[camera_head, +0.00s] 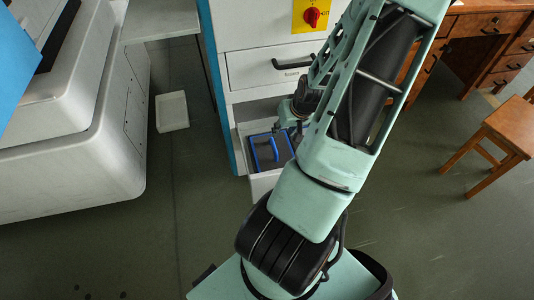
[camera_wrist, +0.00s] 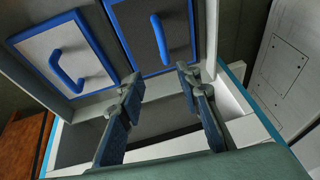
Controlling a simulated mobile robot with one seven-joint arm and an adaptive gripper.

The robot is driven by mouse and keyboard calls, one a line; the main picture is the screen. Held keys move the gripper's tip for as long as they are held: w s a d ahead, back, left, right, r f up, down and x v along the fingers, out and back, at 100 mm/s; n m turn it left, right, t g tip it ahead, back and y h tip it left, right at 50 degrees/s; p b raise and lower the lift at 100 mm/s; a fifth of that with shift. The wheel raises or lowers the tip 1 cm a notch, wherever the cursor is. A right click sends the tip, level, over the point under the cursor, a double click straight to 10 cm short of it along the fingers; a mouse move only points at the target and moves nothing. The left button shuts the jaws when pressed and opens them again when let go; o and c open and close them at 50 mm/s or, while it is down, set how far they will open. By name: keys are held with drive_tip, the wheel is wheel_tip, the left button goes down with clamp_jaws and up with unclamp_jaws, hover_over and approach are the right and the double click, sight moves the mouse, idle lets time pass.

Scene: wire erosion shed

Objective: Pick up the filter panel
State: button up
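In the wrist view two flat panels with blue frames and blue bar handles lie side by side. The left panel (camera_wrist: 50,48) has a light grey face; the right panel (camera_wrist: 133,25) has a dark grey face. I cannot tell which one is the filter panel. The head view shows one blue-framed panel (camera_head: 264,158) in an open drawer (camera_head: 262,187), with its handle facing up; my arm hides the rest. My gripper (camera_wrist: 158,78) is open, with nothing between its fingers. Its fingertips point toward the right panel's near edge, apart from the handle. In the head view it is mostly hidden behind my arm.
The drawer belongs to a white cabinet (camera_head: 262,28) with a red switch (camera_head: 312,17) and a closed drawer above. A wooden stool (camera_head: 508,130) and desk (camera_head: 480,25) are at right.

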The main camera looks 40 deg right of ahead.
sight(274, 145)
drive_tip(key=shift+m+t+y, duration=0.3)
drive_tip(key=b+x, duration=0.1)
drive_tip(key=x, duration=0.1)
drive_tip(key=b+x, duration=0.1)
drive_tip(key=x, duration=0.2)
drive_tip(key=a+b+x, duration=0.1)
drive_tip(key=x, duration=0.1)
drive_tip(key=shift+s+a+f, duration=0.1)
drive_tip(key=shift+s+f, duration=0.1)
drive_tip(key=shift+f, duration=0.2)
drive_tip(key=b+x, duration=0.1)
drive_tip(key=x, duration=0.2)
drive_tip(key=b+x, duration=0.1)
drive_tip(key=x, duration=0.1)
drive_tip(key=shift+s+f+b, duration=0.25)
drive_tip(key=shift+f+b, duration=0.05)
drive_tip(key=shift+b, duration=0.05)
drive_tip(key=shift+d+r, duration=0.1)
drive_tip(key=shift+d, duration=0.15)
drive_tip(key=shift+c, duration=0.7)
clamp_jaws()
